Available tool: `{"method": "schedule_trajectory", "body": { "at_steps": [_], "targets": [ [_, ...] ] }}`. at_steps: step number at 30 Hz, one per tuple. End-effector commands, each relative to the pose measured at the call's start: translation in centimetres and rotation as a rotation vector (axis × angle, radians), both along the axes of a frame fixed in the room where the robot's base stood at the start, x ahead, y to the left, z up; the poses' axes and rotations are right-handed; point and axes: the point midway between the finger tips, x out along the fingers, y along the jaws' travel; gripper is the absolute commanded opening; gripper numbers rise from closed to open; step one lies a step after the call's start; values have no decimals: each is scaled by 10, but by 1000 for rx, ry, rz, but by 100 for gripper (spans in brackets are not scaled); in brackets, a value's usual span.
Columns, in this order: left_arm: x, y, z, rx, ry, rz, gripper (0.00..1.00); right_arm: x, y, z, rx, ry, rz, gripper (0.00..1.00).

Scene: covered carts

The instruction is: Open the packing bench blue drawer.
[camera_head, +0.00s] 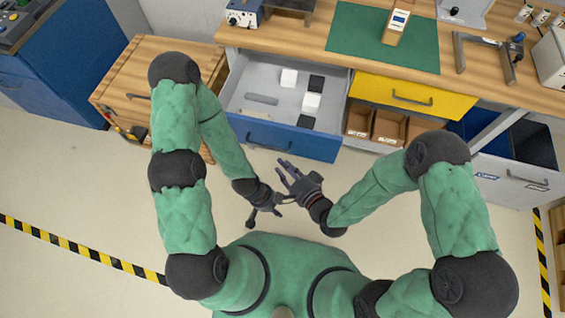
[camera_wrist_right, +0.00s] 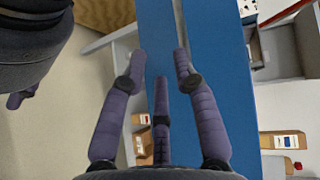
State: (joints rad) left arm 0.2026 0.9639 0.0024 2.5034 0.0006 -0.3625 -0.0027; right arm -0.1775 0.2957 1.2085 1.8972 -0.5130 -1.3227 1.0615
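The packing bench blue drawer (camera_head: 290,140) is pulled out, and its inside shows from above in the head view. A dark bar handle (camera_head: 268,144) is on its blue front. My right gripper (camera_head: 287,170) is just in front of that front, fingers spread and empty. In the right wrist view the blue front (camera_wrist_right: 205,80) lies beyond the three spread fingers of my right gripper (camera_wrist_right: 160,72). My left gripper (camera_head: 264,212) is lower, beside the right one, with its fingers apart and nothing visible between them. Neither gripper appears to touch the handle.
White and dark blocks (camera_head: 311,102) and a grey flat piece (camera_head: 262,99) lie in the drawer. A closed yellow drawer (camera_head: 412,95) is to its right, above cardboard bins (camera_head: 389,127). A wooden cart (camera_head: 135,82) stands at left. The floor in front is clear.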

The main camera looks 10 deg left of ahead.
Motion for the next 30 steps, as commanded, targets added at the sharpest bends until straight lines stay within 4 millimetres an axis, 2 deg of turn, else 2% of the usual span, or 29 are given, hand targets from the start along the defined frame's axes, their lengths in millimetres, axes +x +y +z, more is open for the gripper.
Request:
{"method": "schedule_trajectory", "body": {
  "at_steps": [12,27,29,30],
  "targets": [
    [0,0,-4,0,0,0,40,-17,-16,-4,-1,2,1,30],
    [0,0,-3,0,0,0,40,-18,-16,-4,0,2,1,30],
    [0,0,-3,0,0,0,40,-18,-16,-4,-2,1,0,43],
    [0,0,-4,0,0,0,40,-16,-17,-4,-3,1,-4,43]
  ]
}}
